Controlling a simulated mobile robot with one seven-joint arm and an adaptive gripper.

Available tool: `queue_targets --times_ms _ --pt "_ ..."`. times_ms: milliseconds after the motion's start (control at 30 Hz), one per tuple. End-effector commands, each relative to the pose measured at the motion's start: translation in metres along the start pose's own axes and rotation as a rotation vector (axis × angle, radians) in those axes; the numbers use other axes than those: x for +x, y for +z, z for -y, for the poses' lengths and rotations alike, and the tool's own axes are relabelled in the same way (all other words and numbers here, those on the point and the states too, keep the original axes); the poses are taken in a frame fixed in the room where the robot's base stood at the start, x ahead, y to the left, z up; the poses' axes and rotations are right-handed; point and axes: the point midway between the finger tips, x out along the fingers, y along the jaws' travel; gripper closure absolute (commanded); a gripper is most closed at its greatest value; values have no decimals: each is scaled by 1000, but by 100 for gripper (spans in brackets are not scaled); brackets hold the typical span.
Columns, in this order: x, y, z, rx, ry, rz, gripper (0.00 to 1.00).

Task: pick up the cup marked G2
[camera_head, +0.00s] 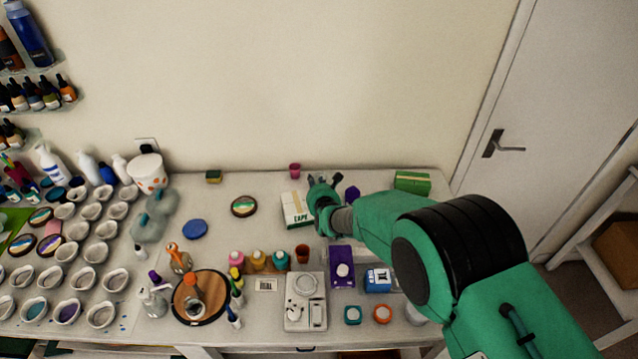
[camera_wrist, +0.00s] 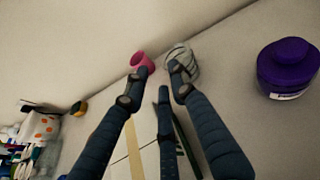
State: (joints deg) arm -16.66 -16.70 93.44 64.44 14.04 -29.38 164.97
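No G2 mark is legible in either view, so I cannot tell which cup bears it. A small pink cup (camera_head: 295,168) stands at the back of the table by the wall; it also shows in the wrist view (camera_wrist: 139,59), just beyond my left fingertip. A whitish-grey ridged cup (camera_wrist: 187,60) shows behind my right fingertip in the wrist view, partly covered by it; my gripper seems to hide it in the head view. My gripper (camera_head: 323,180) has its fingers spread and empty, above the back of the table. I cannot tell whether the fingertips touch either cup.
A white-and-green tape box (camera_head: 294,212) sits under my gripper's left side. Many small cups crowd the left. The wall is close behind.

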Motion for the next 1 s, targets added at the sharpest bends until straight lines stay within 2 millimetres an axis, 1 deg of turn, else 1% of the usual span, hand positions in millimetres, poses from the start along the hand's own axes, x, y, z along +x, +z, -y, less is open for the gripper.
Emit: queue_targets --times_ms 133,567,767,1000 --pt "4 -1 0 0 0 -1 75" --pt "6 0 0 0 0 0 75" --pt "17 -2 0 0 0 -1 75" --pt "38 -2 0 0 0 -1 75"
